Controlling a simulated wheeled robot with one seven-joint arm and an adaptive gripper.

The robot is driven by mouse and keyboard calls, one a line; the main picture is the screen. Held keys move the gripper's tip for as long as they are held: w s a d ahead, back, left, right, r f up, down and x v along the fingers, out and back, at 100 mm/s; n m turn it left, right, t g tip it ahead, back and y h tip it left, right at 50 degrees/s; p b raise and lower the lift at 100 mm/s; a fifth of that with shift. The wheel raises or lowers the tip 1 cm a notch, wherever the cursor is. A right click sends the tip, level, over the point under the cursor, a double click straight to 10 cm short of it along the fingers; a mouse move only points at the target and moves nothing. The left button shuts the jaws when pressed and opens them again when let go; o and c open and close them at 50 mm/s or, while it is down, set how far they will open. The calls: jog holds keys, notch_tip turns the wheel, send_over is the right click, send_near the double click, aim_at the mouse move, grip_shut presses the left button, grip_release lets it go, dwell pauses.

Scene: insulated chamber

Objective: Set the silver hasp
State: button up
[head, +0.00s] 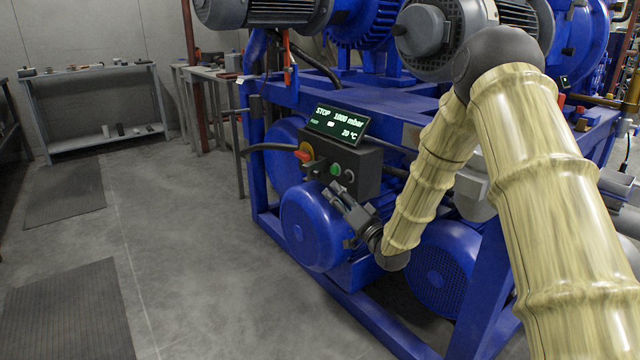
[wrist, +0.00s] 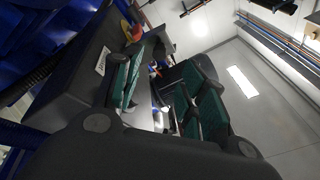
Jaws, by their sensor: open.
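I cannot make out the silver hasp for certain in either view. A dark control box (head: 352,172) with a red and yellow rotary switch (head: 304,152) and a green button (head: 335,169) is mounted on the blue machine. My gripper (head: 340,192) is just below the box front, in front of a blue motor. In the wrist view my gripper (wrist: 160,68) is open, with green pads on both fingers. The switch (wrist: 131,31) shows beyond the left finger. Something small and bright shows between the fingers; I cannot tell what it is.
A display (head: 338,123) reading STOP, 1000 mbar and 20 °C sits on top of the box. The blue frame (head: 262,190) and motor (head: 315,225) are close around my gripper. A bench (head: 95,105) stands at the back left.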

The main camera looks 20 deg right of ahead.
aim_at(318, 176)
jog(key=b+x, duration=0.2)
jog(key=x, duration=0.6)
jog(key=shift+w+a, duration=0.15)
jog(key=shift+w, duration=0.2)
jog(key=shift+c, duration=0.2)
grip_shut()
